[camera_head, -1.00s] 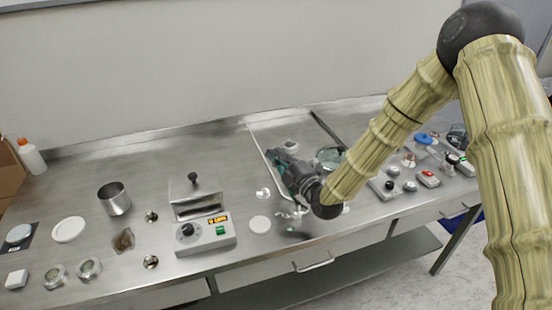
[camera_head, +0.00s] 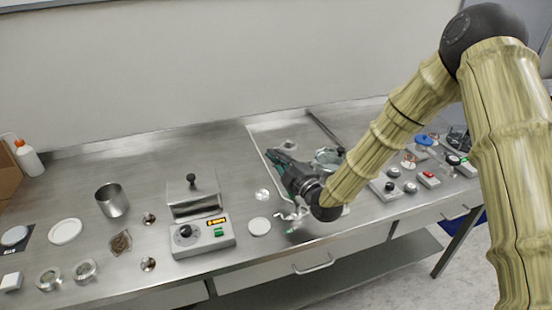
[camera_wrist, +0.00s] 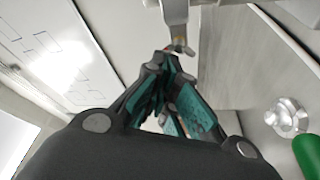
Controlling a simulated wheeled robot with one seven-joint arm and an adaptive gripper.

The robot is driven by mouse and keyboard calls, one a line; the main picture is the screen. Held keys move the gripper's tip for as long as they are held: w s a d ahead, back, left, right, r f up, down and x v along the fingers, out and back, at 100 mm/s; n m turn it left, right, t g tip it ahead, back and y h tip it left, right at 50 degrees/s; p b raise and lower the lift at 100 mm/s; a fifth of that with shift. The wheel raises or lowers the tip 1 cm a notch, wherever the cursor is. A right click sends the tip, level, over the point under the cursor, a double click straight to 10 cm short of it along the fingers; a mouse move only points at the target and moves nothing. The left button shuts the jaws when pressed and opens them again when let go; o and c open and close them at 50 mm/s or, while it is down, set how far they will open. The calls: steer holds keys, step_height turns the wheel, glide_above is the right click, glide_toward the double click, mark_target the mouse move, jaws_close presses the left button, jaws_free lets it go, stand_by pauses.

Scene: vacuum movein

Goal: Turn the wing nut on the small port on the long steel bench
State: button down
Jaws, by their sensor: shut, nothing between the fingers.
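My gripper (camera_head: 278,160) is over the right-centre part of the long steel bench (camera_head: 150,170) in the head view. In the wrist view its teal-padded fingers (camera_wrist: 172,75) are together with nothing held. A small metal piece with a reddish spot (camera_wrist: 180,46) sits just beyond the fingertips, under a grey fitting (camera_wrist: 175,12). I cannot tell whether this is the wing nut, or whether the fingers touch it. In the head view my wrist and forearm hide part of the area around the port.
Small silver parts (camera_head: 297,214) lie below my wrist. A metal knob (camera_wrist: 288,113) and a green handle (camera_wrist: 308,155) are at right in the wrist view. A control box (camera_head: 203,237) and metal cup (camera_head: 112,200) stand left; switch boxes (camera_head: 428,179) stand right.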

steer(key=shift+w+d+r+m+t+b, duration=0.1)
steer(key=shift+d+m+t+b, duration=0.15)
steer(key=shift+m+b, duration=0.75)
steer(key=shift+d+m+t+b, duration=0.1)
steer(key=shift+m+t+b, duration=0.25)
steer(key=shift+m+b, duration=0.65)
steer(key=shift+w+d+r+m+t+h+b, duration=0.15)
steer(key=shift+m+t+h+b, duration=0.2)
steer(key=shift+m+b, duration=0.5)
steer(key=shift+s+d+m+t+h+b, duration=0.15)
steer(key=shift+m+t+h+b, duration=0.25)
steer(key=shift+m, duration=0.75)
steer(key=shift+w+d+m+t+h+b, duration=0.1)
steer(key=shift+d+m+t+h+b, duration=0.1)
steer(key=shift+m+b, duration=0.4)
steer(key=shift+w+d+m+t+h+b, duration=0.15)
steer(key=shift+m+b, duration=0.1)
steer(key=shift+m, duration=0.55)
stand_by(0.5)
